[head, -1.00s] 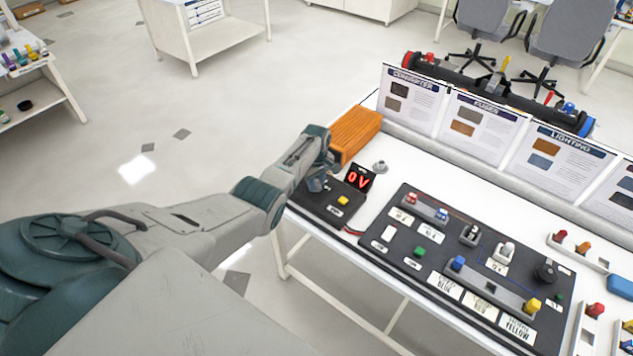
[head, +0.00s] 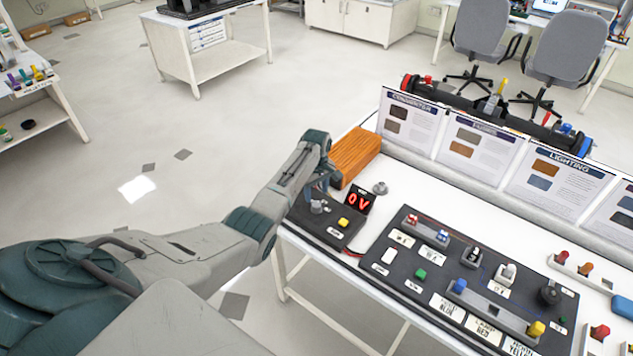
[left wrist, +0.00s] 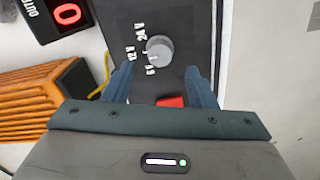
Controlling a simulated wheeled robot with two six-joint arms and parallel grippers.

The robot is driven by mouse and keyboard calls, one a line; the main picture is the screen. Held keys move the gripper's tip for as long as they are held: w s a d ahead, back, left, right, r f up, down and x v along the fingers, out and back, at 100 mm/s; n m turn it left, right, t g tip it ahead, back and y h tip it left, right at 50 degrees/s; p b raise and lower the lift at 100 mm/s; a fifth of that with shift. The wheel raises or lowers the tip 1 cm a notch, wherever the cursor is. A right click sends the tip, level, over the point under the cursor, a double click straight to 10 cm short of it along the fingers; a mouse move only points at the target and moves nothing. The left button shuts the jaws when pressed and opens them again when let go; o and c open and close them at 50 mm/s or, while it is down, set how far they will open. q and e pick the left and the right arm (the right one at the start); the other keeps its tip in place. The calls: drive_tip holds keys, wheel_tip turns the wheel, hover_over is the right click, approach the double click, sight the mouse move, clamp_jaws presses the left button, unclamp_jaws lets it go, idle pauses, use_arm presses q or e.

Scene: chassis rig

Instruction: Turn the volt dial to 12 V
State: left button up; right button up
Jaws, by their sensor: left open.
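The volt dial is a grey round knob on a dark panel, seen in the head view (head: 317,207) and in the left wrist view (left wrist: 160,50). Printed marks beside it include 12 V and 24 V; its exact pointer direction is hard to tell. The display (head: 359,201) reads 0 V in red, and it also shows in the left wrist view (left wrist: 68,15). My left gripper (head: 322,188) is open above the panel. In the left wrist view its fingers (left wrist: 160,82) are apart, with the knob ahead of them, not gripped. My right gripper is out of view.
A yellow button (head: 343,223) sits on the same panel, and a red part (left wrist: 170,101) lies between the fingers in the wrist view. An orange ribbed block (head: 355,157) stands behind. A larger black board (head: 455,280) with switches and plugs is to the right.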

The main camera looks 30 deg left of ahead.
sight(316, 204)
use_arm(q)
drive_tip(key=shift+r+b, duration=0.3)
drive_tip(key=shift+r, duration=1.95)
